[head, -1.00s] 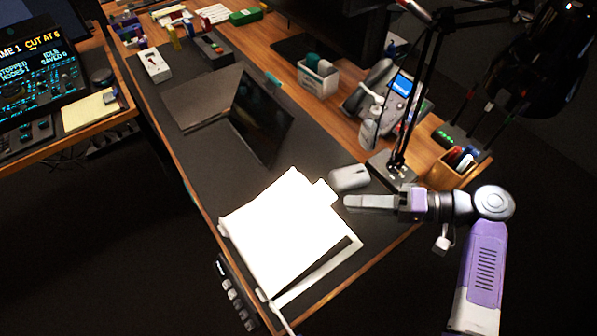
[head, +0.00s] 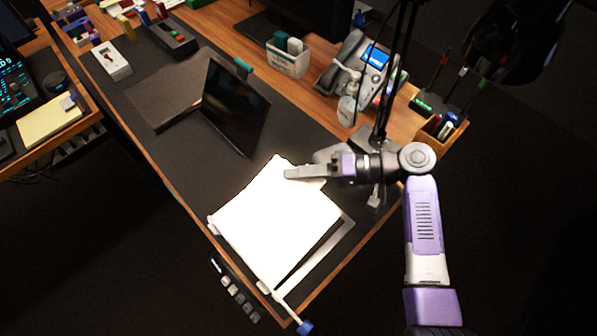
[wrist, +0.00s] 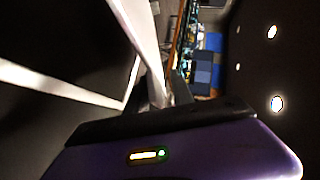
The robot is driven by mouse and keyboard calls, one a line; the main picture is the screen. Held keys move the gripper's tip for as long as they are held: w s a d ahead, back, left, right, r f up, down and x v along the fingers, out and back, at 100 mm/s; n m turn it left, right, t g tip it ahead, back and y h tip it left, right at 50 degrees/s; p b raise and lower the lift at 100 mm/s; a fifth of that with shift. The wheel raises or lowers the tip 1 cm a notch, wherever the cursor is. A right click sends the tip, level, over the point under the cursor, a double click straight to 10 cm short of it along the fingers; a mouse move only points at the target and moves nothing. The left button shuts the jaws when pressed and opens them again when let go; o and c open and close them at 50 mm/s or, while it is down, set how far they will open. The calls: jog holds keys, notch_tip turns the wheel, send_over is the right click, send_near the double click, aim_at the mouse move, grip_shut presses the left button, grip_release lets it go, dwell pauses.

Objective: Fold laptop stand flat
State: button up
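The laptop stand's plate (head: 275,225) is a bright white panel at the near end of the desk in the head view. It looks raised, with a pale frame bar (head: 318,258) showing below its right edge and a blue-tipped end (head: 305,327) at the front. My gripper (head: 288,173) reaches in from the right, its fingertips over the plate's far right corner; I cannot tell whether they touch it. In the wrist view a pale strip (wrist: 147,50) runs down to between the dark fingers (wrist: 164,92). Whether they grip it is unclear.
A mouse (head: 328,154) is partly hidden behind my gripper. An open laptop (head: 235,108) stands behind the stand. A lamp base (head: 372,138), grey handset device (head: 358,72) and pen box (head: 438,130) line the right side. A black key strip (head: 236,290) lies at the near left edge.

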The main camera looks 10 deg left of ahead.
grip_shut()
dwell(1.5)
